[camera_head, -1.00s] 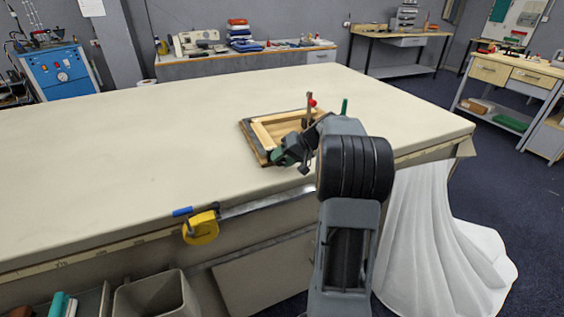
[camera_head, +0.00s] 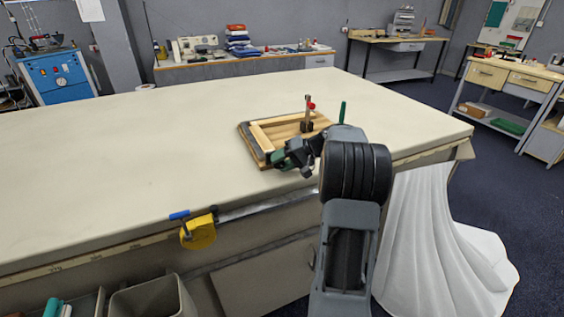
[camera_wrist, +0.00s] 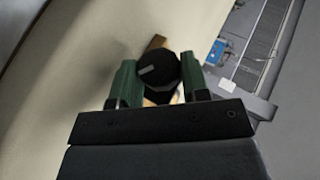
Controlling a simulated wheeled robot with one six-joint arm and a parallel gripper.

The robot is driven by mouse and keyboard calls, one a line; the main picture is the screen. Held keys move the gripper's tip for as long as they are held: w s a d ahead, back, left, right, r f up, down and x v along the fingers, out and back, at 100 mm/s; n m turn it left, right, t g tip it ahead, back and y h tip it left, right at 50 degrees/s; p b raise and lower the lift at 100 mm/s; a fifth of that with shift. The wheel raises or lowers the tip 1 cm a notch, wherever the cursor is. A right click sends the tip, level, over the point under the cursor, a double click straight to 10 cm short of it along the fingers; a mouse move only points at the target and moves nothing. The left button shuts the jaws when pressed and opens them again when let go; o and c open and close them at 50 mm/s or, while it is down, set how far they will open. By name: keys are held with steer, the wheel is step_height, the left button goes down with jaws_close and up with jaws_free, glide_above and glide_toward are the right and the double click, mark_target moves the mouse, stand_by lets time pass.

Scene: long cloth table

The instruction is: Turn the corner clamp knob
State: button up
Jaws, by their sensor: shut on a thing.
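The corner clamp knob (camera_wrist: 158,70) is a round black knob with a light mark on its face. In the wrist view it sits between the two green fingers of my gripper (camera_wrist: 158,80), which is shut on it. In the head view my gripper (camera_head: 281,158) is at the near edge of a board (camera_head: 249,146) on the table, and the knob is hidden there by the gripper and arm. A light wooden frame (camera_head: 262,135) lies on the board, with a red-topped upright clamp (camera_head: 308,108) at its far side.
The long cloth table (camera_head: 150,150) is mostly clear to the left. A green upright handle (camera_head: 342,112) stands just behind my arm. White cloth drapes at right (camera_head: 425,235).

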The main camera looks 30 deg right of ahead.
steer(key=o, duration=0.9)
